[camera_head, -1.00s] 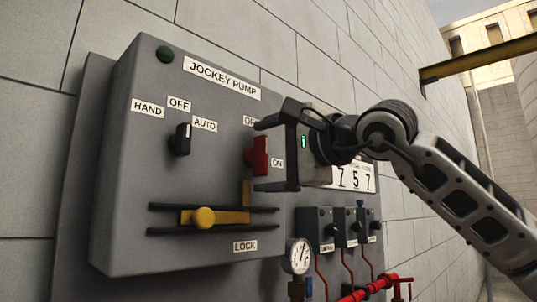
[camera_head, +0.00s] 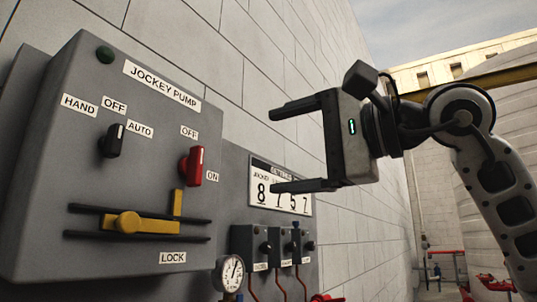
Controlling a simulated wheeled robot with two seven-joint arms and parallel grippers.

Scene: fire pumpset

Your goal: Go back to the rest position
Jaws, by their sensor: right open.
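My right gripper (camera_head: 278,148) is open and empty. Its two black fingers point left, with clear space between them, and it stands in front of the wall and the counter plate, apart from the panel. The grey jockey pump panel (camera_head: 60,150) fills the left of the view. It carries a black selector knob (camera_head: 113,140), a red switch (camera_head: 191,166) between the OFF and ON labels, and a yellow sliding lock bar (camera_head: 150,226) with a round knob. My left gripper is not in view.
A white counter plate (camera_head: 264,195) is partly hidden behind the lower finger. Small grey boxes (camera_head: 245,240) and a pressure gauge (camera_head: 230,272) sit below it. A block wall (camera_head: 250,60) runs behind. Red pipes (camera_head: 490,283) stand far right. Open room lies right of the panel.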

